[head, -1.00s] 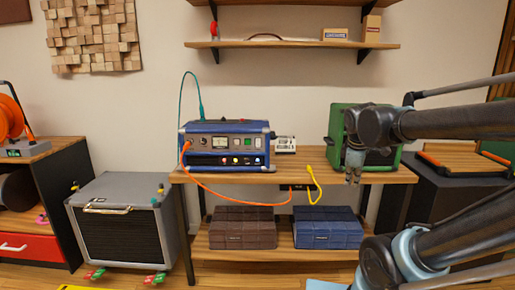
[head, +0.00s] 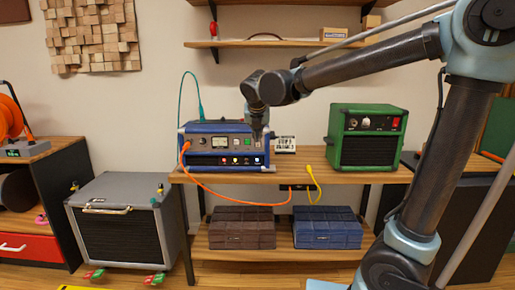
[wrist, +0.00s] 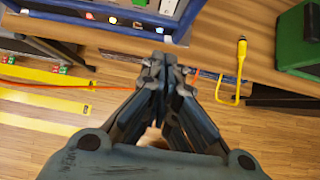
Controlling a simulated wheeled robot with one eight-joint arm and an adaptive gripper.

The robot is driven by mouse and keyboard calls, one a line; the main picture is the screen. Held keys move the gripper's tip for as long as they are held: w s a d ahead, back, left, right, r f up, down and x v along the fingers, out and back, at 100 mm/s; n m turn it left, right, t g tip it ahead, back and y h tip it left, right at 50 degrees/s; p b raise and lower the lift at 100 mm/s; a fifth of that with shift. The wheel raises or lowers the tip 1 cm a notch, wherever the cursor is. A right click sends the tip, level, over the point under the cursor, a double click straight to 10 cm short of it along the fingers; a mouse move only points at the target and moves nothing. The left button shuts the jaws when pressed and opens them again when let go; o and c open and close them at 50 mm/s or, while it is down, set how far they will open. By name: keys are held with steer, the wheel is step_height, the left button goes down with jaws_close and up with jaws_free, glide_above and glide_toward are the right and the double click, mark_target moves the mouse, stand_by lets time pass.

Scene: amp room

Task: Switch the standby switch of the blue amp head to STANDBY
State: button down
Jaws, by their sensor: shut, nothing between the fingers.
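The blue amp head (head: 186,152) stands on the left of the wooden bench, with knobs, a meter and a row of lit indicators on its front. Its lower front edge also shows at the top of the wrist view (wrist: 150,33). My gripper (head: 258,138) is shut and empty, pointing down in front of the right end of the amp's panel. In the wrist view its closed fingertips (wrist: 160,62) are just below the amp's edge. The gripper covers part of the panel's right side. I cannot make out the standby switch or its position.
An orange cable (head: 222,196) and a yellow cable (head: 313,184) hang over the bench front. A shelf (head: 270,43) is above.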

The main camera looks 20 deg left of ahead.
mark_target(257, 145)
steer(key=shift+a, duration=0.15)
steer(key=x, duration=0.4)
steer(key=w+x, duration=0.1)
steer(key=x, duration=0.3)
steer(key=r+x, duration=0.1)
steer(key=x, duration=0.3)
steer(key=shift+w+a+r, duration=0.1)
steer(key=shift+w+a, duration=0.05)
steer(key=shift+a, duration=0.05)
steer(key=shift+w+a, duration=0.15)
steer(key=shift+w, duration=0.5)
